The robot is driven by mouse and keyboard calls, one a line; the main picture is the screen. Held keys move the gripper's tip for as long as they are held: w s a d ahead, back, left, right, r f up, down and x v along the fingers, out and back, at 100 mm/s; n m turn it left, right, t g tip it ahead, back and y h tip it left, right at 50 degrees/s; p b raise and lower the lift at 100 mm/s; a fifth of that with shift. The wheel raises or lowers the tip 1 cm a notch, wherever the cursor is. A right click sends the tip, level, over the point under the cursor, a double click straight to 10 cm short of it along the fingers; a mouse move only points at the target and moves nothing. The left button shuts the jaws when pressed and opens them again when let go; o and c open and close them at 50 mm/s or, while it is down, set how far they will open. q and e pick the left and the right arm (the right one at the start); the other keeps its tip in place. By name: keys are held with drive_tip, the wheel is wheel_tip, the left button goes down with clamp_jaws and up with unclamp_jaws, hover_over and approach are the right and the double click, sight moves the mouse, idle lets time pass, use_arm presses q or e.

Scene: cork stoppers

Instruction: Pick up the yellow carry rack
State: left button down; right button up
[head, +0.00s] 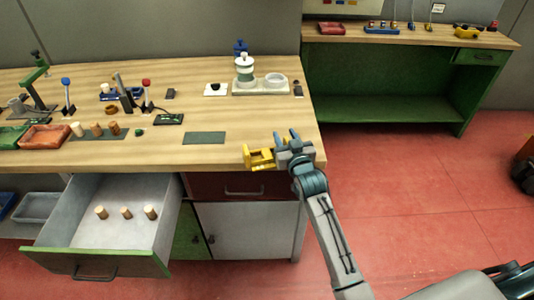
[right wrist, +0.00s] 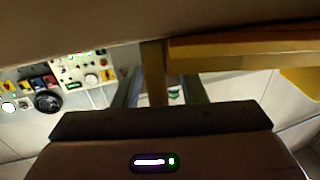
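The yellow carry rack (head: 259,157) sits at the front edge of the wooden workbench, near its right corner. My right gripper (head: 285,140) is at the rack's right end, with its two fingers apart. In the right wrist view, the rack (right wrist: 240,48) fills the upper right as a broad yellow bar. A narrower upright part of it lies between the fingers of my right gripper (right wrist: 160,84), with gaps showing beside it. My left gripper is not in view.
An open drawer (head: 75,262) with three corks juts out below the workbench (head: 225,158). A dark green mat (head: 204,138) lies left of the rack. A white stand (head: 261,88) with jars is behind it. A second bench (head: 400,40) stands at the back right.

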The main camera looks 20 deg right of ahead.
clamp_jaws()
drive_tip(key=shift+r, duration=0.1)
wheel_tip(320, 180, up, 10)
drive_tip(key=shift+f+b, duration=0.15)
drive_tip(key=shift+b, duration=0.45)
drive_tip(key=s+a+f, duration=0.3)
drive_tip(key=s+f, duration=0.2)
drive_tip(key=s, duration=0.6)
drive_tip(key=s+a+f, duration=0.2)
drive_tip(key=s+f, duration=0.3)
drive_tip(key=s, duration=0.6)
drive_tip(key=w+d+r, duration=0.1)
drive_tip(key=w+r, duration=0.2)
drive_tip(key=w, duration=0.4)
drive_tip(key=w+d+r, duration=0.2)
drive_tip(key=w+r, duration=0.1)
drive_tip(key=w, duration=0.4)
drive_tip(key=w+d+r, duration=0.2)
drive_tip(key=w+r, duration=0.2)
drive_tip(key=w, duration=0.4)
drive_tip(key=shift+r, duration=0.1)
